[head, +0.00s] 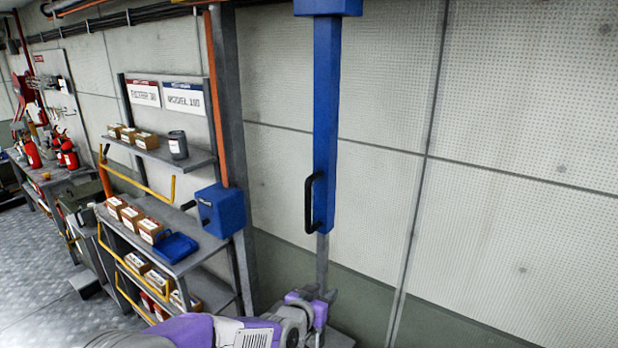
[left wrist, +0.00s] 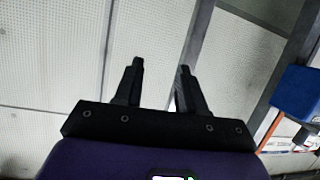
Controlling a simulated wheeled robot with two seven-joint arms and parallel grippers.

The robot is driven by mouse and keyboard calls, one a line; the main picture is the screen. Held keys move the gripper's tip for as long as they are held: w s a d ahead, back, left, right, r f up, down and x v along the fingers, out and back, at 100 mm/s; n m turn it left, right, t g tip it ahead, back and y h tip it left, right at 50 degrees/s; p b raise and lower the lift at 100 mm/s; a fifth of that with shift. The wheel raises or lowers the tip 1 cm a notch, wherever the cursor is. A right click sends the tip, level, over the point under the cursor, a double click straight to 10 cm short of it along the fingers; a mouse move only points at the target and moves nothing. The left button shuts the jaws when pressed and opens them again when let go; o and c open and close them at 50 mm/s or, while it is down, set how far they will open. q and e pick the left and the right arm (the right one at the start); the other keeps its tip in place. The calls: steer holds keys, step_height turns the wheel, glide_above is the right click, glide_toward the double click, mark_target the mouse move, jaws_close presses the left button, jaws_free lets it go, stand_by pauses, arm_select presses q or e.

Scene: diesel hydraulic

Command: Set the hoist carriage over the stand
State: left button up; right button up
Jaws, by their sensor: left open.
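A blue hanging hoist column (head: 326,100) drops from a blue block (head: 328,6) at the top edge of the head view; this looks like the hoist carriage. A black handle (head: 309,203) is fixed on its lower left side. A grey post shows below the blue column. My left gripper (head: 318,296) is low in front of this post, below the handle and apart from it. In the left wrist view my left gripper (left wrist: 160,68) is open, with nothing between its fingers. No stand can be made out for certain. My right gripper is out of view.
A grey shelf rack (head: 180,262) with cardboard boxes and a blue tray (head: 174,247) stands to the left. A blue wall box (head: 220,209) is beside it. A workbench (head: 55,178) with red bottles is farther left. The wall at right is bare.

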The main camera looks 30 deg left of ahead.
mark_target(307, 208)
arm_select(q)
steer(key=s+a+r+t+y+p, duration=0.1)
steer(key=a+r+t+p, duration=0.15)
steer(key=r, duration=0.75)
steer(key=s+a+r+t+y+p, duration=0.1)
steer(key=s+a+r, duration=0.15)
steer(key=r, duration=0.75)
steer(key=w, duration=0.2)
steer(key=w+a+p, duration=0.1)
steer(key=w, duration=0.5)
steer(key=shift+a+r, duration=0.25)
steer(key=shift+a, duration=0.1)
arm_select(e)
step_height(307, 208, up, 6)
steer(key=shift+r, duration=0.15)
arm_select(q)
jaws_close()
